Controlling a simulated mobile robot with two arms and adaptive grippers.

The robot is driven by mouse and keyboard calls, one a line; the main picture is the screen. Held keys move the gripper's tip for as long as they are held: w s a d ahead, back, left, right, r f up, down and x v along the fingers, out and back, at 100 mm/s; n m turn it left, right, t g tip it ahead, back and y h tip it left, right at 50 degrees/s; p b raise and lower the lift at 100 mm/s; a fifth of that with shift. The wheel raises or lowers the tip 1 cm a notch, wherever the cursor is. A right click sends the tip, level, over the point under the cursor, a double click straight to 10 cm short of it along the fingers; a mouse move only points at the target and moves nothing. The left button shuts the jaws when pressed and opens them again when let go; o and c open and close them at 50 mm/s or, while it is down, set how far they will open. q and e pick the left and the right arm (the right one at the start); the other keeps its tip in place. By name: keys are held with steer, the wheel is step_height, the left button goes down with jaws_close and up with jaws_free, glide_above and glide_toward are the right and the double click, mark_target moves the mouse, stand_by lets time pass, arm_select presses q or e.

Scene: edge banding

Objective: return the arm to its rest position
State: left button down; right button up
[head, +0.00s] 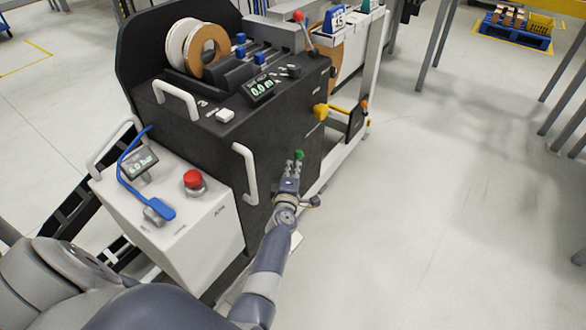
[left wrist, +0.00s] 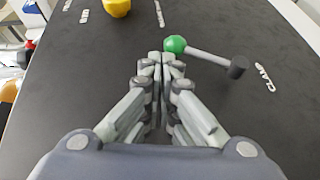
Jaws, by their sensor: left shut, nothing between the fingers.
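My left arm (head: 262,275) reaches forward from the bottom of the head view to the side of the black edge banding machine (head: 222,143). My left gripper (head: 294,168) is in front of the dark side panel, its fingers closed together with nothing between them. In the left wrist view the gripper (left wrist: 160,62) points at the panel. A lever with a green ball (left wrist: 175,44) is right by the fingertips, and its rod runs right to a dark pivot by the word "CLAMP". I cannot tell whether the fingertips touch the ball. My right gripper does not show.
A white control box (head: 170,225) with a red button (head: 193,180) and blue lever stands left of my gripper. White handles (head: 246,172) stick out from the machine. A yellow knob (head: 320,111) is further up the panel. The floor at the right (head: 440,220) is clear.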

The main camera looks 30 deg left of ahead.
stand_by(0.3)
arm_select(q)
steer(key=s+d+f+m+g+h, duration=0.75)
steer(key=s+d+f+m, duration=0.75)
steer(key=s+f+m, duration=0.4)
steer(key=s+a+f+m+g+p, duration=0.1)
steer(key=s+p, duration=0.7)
steer(key=s, duration=1)
steer(key=s+a+f+m+g+p, duration=0.2)
steer(key=s+p, duration=0.6)
steer(key=s, duration=1.1)
step_height(320, 180, down, 4)
steer(key=m+g+y, duration=0.1)
steer(key=m+g, duration=0.1)
steer(key=g, duration=0.1)
steer(key=shift+s+p, duration=0.2)
steer(key=shift+p, duration=0.2)
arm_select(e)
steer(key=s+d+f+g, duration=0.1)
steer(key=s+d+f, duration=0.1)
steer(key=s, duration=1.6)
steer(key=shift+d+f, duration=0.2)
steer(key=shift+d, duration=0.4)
